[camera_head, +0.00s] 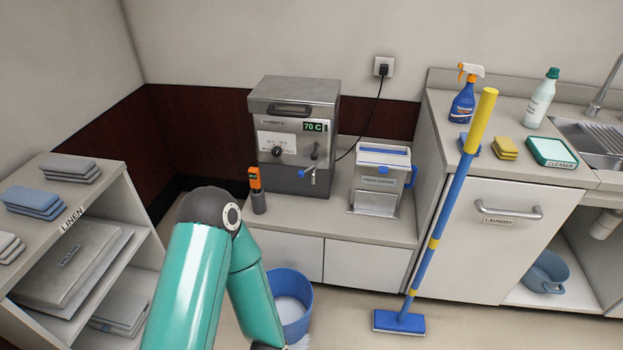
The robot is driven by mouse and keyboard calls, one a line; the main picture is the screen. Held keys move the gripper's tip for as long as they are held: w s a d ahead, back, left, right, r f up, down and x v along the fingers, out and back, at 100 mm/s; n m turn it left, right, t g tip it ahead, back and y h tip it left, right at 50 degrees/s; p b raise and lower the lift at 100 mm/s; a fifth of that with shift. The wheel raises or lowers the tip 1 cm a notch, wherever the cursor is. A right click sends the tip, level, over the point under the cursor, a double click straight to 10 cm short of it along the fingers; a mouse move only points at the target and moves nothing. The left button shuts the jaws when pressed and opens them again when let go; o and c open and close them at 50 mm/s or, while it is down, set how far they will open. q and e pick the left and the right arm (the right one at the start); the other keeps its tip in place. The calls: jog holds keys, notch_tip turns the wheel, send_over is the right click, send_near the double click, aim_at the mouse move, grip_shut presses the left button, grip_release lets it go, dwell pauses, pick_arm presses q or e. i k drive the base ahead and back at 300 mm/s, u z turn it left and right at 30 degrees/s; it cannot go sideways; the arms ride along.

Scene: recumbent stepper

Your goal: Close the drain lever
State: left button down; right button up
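The drain lever (303,174) is a small blue handle on a metal spout at the lower right front of a steel heated machine (294,135). The lever sticks out to the left of the spout and tilts slightly. One teal arm of mine rises from the bottom, bends at a grey elbow left of the machine, and runs back down to the bottom edge. My other arm and gripper are out of view. Nothing of mine touches the lever.
An orange-topped device (256,188) stands on the counter left of the lever. A blue-and-white box (381,179) stands to the right. A blue bucket (292,300) is on the floor. A blue-and-yellow mop (447,205) leans at the right cabinet. Linen shelves (150,250) stand left.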

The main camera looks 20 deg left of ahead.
aim_at(301, 173)
jog(key=z, duration=0.05)
jog(key=i, duration=0.9)
jog(key=u, duration=0.1)
